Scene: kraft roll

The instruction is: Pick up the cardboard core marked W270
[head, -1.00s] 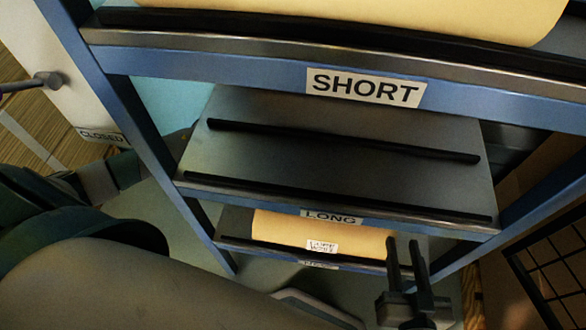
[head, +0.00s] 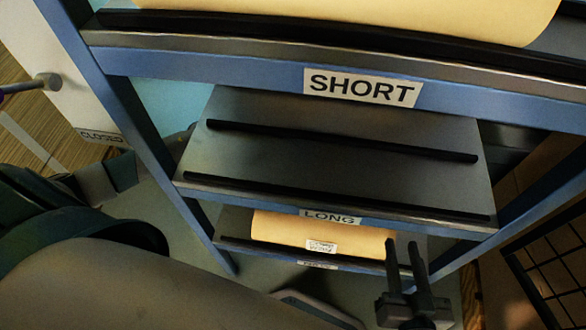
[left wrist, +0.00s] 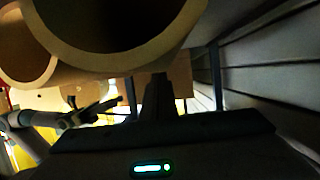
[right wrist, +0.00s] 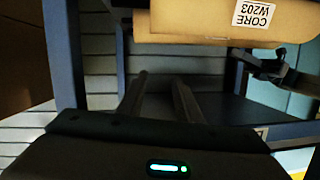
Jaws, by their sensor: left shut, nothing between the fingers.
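A tan cardboard core (head: 285,229) lies on the low shelf in the head view; its white label is too small to read. In the right wrist view a tan core (right wrist: 190,20) has a label that seems to read CORE W203. No W270 mark is legible. My right gripper (head: 402,242) is open and empty, in front of the right end of the low core; its fingers show in the right wrist view (right wrist: 158,78). My left gripper (left wrist: 158,82) is shut and empty in the left wrist view, below a large hollow tube end (left wrist: 125,60). It is hidden in the head view.
The blue rack (head: 135,66) has a SHORT sign (head: 362,87) above and a LONG sign (head: 331,217) below. A large tan roll (head: 350,12) lies on the top shelf. The middle shelf (head: 340,165) is bare between black rails. A black wire grid (head: 555,265) stands at the right.

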